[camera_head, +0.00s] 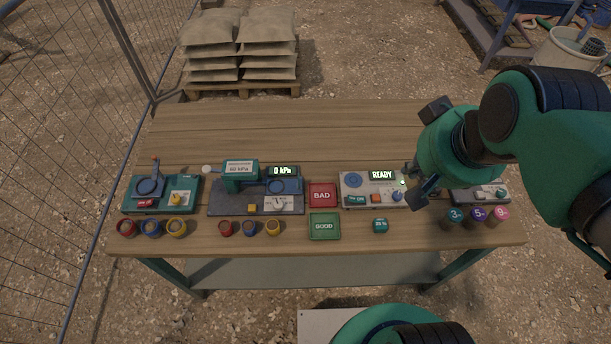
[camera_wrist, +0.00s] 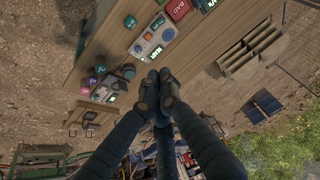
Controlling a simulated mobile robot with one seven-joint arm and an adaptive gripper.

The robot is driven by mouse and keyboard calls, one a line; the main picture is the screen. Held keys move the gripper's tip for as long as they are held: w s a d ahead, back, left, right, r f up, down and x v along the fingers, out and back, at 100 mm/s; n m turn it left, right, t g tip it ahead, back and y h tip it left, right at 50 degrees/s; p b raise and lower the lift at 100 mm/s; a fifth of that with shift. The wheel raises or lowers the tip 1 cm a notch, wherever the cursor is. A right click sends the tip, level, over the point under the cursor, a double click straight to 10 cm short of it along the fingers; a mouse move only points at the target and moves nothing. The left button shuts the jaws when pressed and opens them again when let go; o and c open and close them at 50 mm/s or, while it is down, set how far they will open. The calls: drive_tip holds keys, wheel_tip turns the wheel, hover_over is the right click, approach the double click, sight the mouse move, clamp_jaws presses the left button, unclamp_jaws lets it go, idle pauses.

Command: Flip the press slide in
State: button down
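The device with a "60 kPa" plate and a lit "0 kPa" display, which looks like the press (camera_head: 226,203), stands left of centre on the table. Which part is the slide is too small to tell. My gripper (camera_wrist: 158,76) appears shut and empty in the wrist view, its fingertips together above the table's edge. In the head view my gripper is right of the press, over the right part of the table, partly hiding the devices there.
A "READY" box (camera_head: 356,202) stands right of centre, beside red "BAD" (camera_head: 322,187) and green "GOOD" (camera_head: 324,237) trays. A green device (camera_head: 150,207) is at far left. Several coloured rings and numbered pieces line the front. The table's back half (camera_head: 290,130) is clear.

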drive_tip(key=w+a+f+m+g+y+b, duration=0.1)
drive_tip(key=w+a+f+m+y, duration=0.1)
drive_tip(key=w+f+m, duration=0.3)
drive_tip(key=w+a+f+m+g+y+b, duration=0.1)
drive_tip(key=w+f+m+y, duration=0.3)
drive_tip(key=w+f, duration=0.7)
drive_tip(key=w+a+f+m+g+y+b, duration=0.1)
drive_tip(key=w+a+f+m+g+y, duration=0.1)
drive_tip(key=w+f+m, duration=0.6)
wheel_tip(320, 180, down, 5)
drive_tip(key=shift+w+a+f+g+y, duration=0.2)
drive_tip(key=shift+w+a+g+y, duration=0.15)
drive_tip(key=shift+a+g, duration=0.25)
drive_tip(key=shift+a+f, duration=0.1)
drive_tip(key=b+x, duration=0.2)
drive_tip(key=x, duration=0.7)
drive_tip(key=shift+s+a+f+b, duration=0.1)
drive_tip(key=shift+a+f+b, duration=0.1)
drive_tip(key=shift+b, duration=0.1)
drive_tip(key=a, duration=0.2)
drive_tip(key=shift+a+b, duration=0.3)
drive_tip(key=shift+a, duration=0.8)
